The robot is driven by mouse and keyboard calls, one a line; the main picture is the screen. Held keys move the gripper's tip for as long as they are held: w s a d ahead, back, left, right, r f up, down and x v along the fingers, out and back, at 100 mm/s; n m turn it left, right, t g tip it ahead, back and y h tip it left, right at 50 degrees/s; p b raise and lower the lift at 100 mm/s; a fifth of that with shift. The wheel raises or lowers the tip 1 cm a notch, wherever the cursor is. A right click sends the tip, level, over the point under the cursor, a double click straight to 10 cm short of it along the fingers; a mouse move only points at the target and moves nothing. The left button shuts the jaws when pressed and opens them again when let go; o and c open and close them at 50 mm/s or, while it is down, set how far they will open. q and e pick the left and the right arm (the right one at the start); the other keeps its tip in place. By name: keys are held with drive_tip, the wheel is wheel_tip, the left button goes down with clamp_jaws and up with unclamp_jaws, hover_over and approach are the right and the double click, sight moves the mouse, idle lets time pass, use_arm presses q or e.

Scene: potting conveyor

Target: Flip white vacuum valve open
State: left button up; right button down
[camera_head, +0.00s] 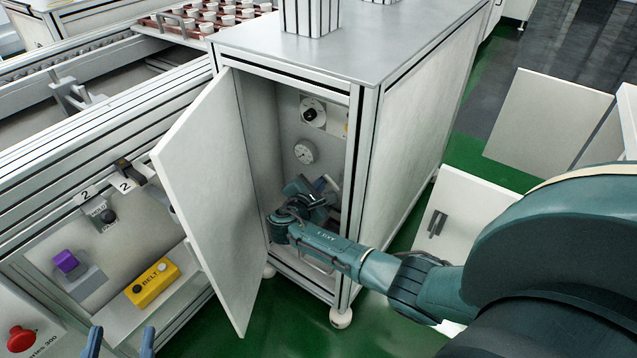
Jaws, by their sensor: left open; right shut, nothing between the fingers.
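The cabinet (362,160) stands open, and my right arm reaches into its lower part. My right gripper (316,193) is inside, shut and empty, in front of the back panel. A small pale lever-like part (327,183), possibly the white valve, shows right beside the gripper; the hand hides much of it. I cannot tell whether they touch or how the lever is turned. A round white gauge (304,152) sits above, on the panel. My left gripper (120,343) is open and empty at the bottom left edge, with only its two blue fingertips in view.
The open cabinet door (212,200) swings out to the left of my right arm. The conveyor frame (60,170) is at left, with a yellow BELT box (153,283). Green floor (280,325) is clear in front.

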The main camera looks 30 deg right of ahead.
use_arm(q)
drive_tip(key=shift+w+a+n+g+y+p, duration=0.25)
drive_tip(key=shift+a+n+g+y+p, duration=0.35)
drive_tip(key=shift+y+p, duration=0.4)
use_arm(e)
drive_tip(key=shift+s+d+r, duration=0.1)
drive_tip(key=shift+s+r, duration=0.1)
drive_tip(key=shift+r, duration=0.35)
use_arm(q)
drive_tip(key=shift+f, duration=0.1)
use_arm(e)
drive_tip(key=shift+s, duration=0.1)
use_arm(q)
drive_tip(key=shift+a, duration=0.15)
use_arm(e)
drive_tip(key=shift+f, duration=0.15)
